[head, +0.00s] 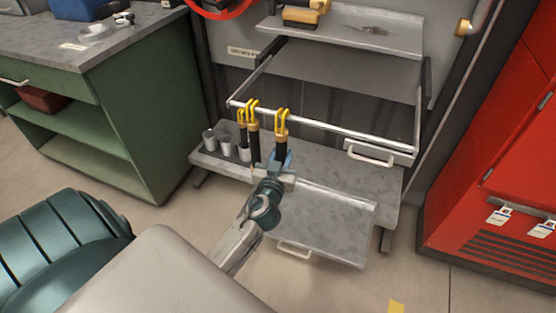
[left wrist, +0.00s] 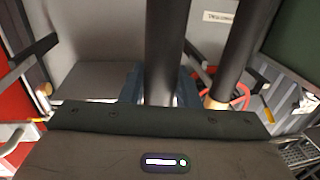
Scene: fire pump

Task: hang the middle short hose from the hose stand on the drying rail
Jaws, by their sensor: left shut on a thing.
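My left gripper (head: 276,163) is shut on a short black hose (head: 281,143) with a brass collar and yellow hook, upright at the front of the drying rail (head: 340,133). Its hook overlaps the rail in the head view; I cannot tell whether it rests on it. In the left wrist view the held hose (left wrist: 165,50) stands between the fingers. Left of it, a second hose (head: 254,145) has its hook at the rail. A third hose (head: 242,133) appears to stand in the right cup of the hose stand (head: 244,152). My right gripper is not in view.
Two other grey cups (head: 209,140) of the stand look empty. A grey drawer (head: 320,220) is pulled out below the rail. A green workbench (head: 150,110) stands at the left, a red cabinet (head: 500,170) at the right. A shelf (head: 385,35) is above the rail.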

